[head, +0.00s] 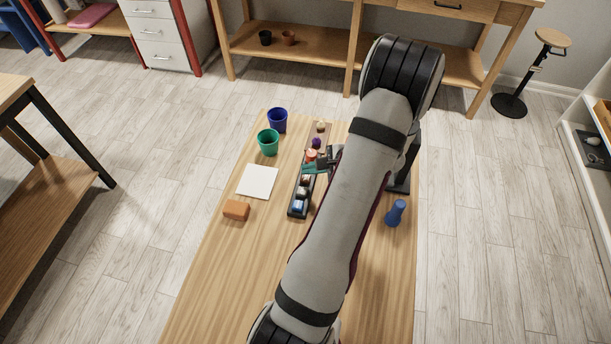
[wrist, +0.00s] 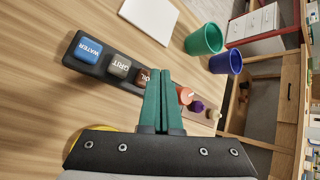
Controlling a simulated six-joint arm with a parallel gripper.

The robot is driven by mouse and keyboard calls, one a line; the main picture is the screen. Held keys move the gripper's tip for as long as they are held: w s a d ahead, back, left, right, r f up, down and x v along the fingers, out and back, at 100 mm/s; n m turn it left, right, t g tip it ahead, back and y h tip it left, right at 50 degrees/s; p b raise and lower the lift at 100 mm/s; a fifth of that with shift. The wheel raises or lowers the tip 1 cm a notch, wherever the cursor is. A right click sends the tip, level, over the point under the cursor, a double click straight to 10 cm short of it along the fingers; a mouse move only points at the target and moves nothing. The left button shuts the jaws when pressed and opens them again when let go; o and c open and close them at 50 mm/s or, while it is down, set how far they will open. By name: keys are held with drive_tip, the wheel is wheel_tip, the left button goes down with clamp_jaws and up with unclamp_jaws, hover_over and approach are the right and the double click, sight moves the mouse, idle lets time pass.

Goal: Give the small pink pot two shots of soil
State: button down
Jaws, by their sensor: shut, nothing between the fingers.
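A black strip (head: 292,212) on the table carries square buttons. The wrist view shows a blue one marked WATER (wrist: 88,48), a grey one marked GRIT (wrist: 119,66) and a brown one whose visible letters read OIL (wrist: 142,78). My gripper (head: 308,168) is shut and empty, its green fingertips (wrist: 165,72) close beside the brown button; I cannot tell whether they touch it. Beyond them stand small orange (wrist: 185,95), purple (wrist: 198,106) and pale, pinkish (wrist: 214,114) pieces in a row. I cannot make out a clear small pink pot.
A green cup (head: 268,143) and a blue cup (head: 278,120) stand at the table's far left. A white sheet (head: 257,181) and an orange block (head: 236,210) lie left of the strip. A blue flared object (head: 395,213) stands right of my arm. The left front tabletop is clear.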

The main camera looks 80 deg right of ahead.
sight(310, 179)
wheel_tip(310, 179, up, 5)
idle(0.6)
idle(0.6)
